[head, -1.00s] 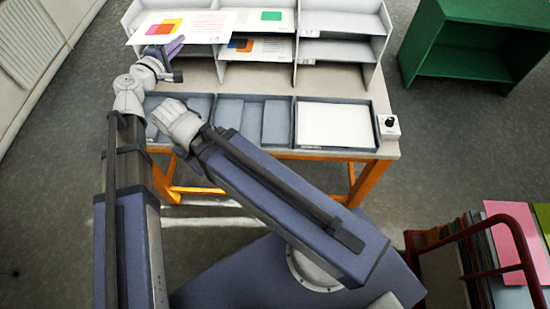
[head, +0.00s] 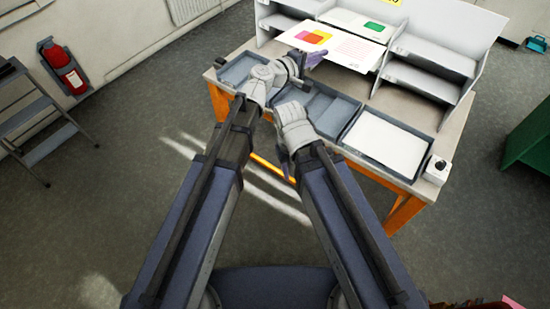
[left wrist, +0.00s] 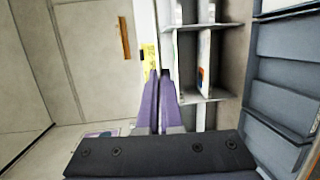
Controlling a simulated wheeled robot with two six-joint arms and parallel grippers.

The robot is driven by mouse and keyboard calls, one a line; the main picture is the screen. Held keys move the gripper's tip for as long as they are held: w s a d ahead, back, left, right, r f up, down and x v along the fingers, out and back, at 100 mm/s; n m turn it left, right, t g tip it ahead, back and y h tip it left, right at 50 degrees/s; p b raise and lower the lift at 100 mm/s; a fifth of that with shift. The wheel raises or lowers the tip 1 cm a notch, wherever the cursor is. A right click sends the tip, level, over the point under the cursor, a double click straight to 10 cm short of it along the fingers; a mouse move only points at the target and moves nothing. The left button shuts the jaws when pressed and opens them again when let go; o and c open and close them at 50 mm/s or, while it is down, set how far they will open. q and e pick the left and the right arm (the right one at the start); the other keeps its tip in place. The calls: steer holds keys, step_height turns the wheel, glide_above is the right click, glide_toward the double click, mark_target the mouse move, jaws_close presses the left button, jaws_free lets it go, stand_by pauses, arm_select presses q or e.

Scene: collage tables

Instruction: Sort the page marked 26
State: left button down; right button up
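A white page with pink, orange and purple squares and lines of text (head: 345,50) is held out in front of the shelf unit (head: 440,52). A page with a green square (head: 350,20) lies in the shelf's middle column, partly hidden by the held page. The right column looks empty.
Along the table front are a left grey tray (head: 232,78), a divided middle tray (head: 318,105) and a right tray with white sheets (head: 385,140). A box with a black knob (head: 437,170) stands at the right corner. A ladder (head: 40,125) and fire extinguisher (head: 65,70) are left.

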arm_select(q)
steer(key=s+a+f+b, duration=0.3)
steer(key=a+f+b, duration=0.2)
steer(key=f+b, duration=0.6)
steer(key=s+a+f+h+b, duration=0.1)
steer(key=s+a+f+b, duration=0.3)
steer(key=f+b, duration=0.7)
steer(key=s+a+f+m+b, duration=0.1)
steer(key=s+a+f+b, duration=0.2)
steer(key=f+b, duration=0.8)
steer(key=a+b, duration=0.1)
steer(key=a, duration=0.1)
steer(key=shift+s+a, duration=0.3)
arm_select(e)
step_height(320, 180, down, 36)
arm_select(q)
steer(key=shift+w+d, duration=0.1)
arm_select(e)
steer(key=shift+w, duration=0.2)
